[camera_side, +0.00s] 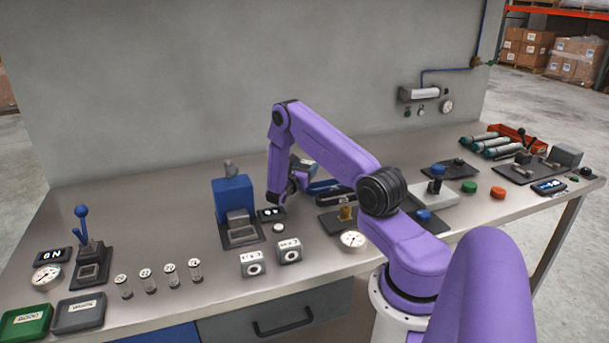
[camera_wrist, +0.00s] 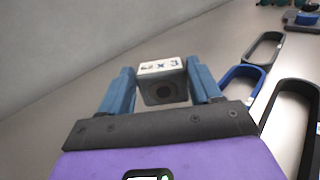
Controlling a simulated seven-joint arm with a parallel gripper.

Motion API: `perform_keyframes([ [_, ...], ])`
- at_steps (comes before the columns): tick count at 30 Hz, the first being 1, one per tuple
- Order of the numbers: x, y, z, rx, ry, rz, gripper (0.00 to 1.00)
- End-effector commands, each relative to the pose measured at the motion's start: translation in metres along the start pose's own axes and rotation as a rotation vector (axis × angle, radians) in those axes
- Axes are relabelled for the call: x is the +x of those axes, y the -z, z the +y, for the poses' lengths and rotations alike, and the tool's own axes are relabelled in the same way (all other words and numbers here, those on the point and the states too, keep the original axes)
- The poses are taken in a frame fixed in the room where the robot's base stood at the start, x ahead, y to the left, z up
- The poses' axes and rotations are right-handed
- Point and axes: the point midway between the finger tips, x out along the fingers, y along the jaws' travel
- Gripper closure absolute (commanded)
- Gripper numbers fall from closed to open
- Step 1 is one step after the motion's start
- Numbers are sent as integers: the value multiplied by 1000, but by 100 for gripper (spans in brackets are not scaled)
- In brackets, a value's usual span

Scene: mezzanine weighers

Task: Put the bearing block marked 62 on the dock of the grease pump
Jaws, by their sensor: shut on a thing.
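In the side view my gripper is partly hidden by my arm, right of a blue machine (camera_side: 232,190) with a grey dock-like base (camera_side: 240,236). Farther left a unit with a blue lever (camera_side: 83,225) has a square dark seat (camera_side: 88,273). I cannot tell which is the grease pump. Two similar blocks, one (camera_side: 252,264) and another (camera_side: 289,251), stand near the front; their markings are too small to read.
Several small glass cylinders (camera_side: 147,281), a green tray (camera_side: 25,322) and a grey tray (camera_side: 78,313) are at the left front. A round gauge (camera_side: 353,240) lies near the front edge. Looped handles, one blue (camera_wrist: 240,76), lie right in the wrist view. The back wall bounds the bench.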

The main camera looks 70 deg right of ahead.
Motion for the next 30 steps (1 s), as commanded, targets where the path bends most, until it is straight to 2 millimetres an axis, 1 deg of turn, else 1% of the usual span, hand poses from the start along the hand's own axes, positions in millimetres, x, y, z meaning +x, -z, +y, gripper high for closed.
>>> perform_keyframes([
  [1, 0, 8, -1, -4, 1, 0, 80],
  [3, 0, 16, -1, -3, 0, -1, 80],
  [6, -1, 24, -1, -1, 0, -2, 80],
  [19, -1, 28, -1, 0, 0, -2, 80],
  [20, -1, 29, -1, -1, 0, 0, 33],
  [21, -1, 29, -1, -1, 0, 0, 20],
  [22, -1, 29, -1, -1, 0, 0, 11],
  [30, -1, 29, -1, -1, 0, 1, 11],
])
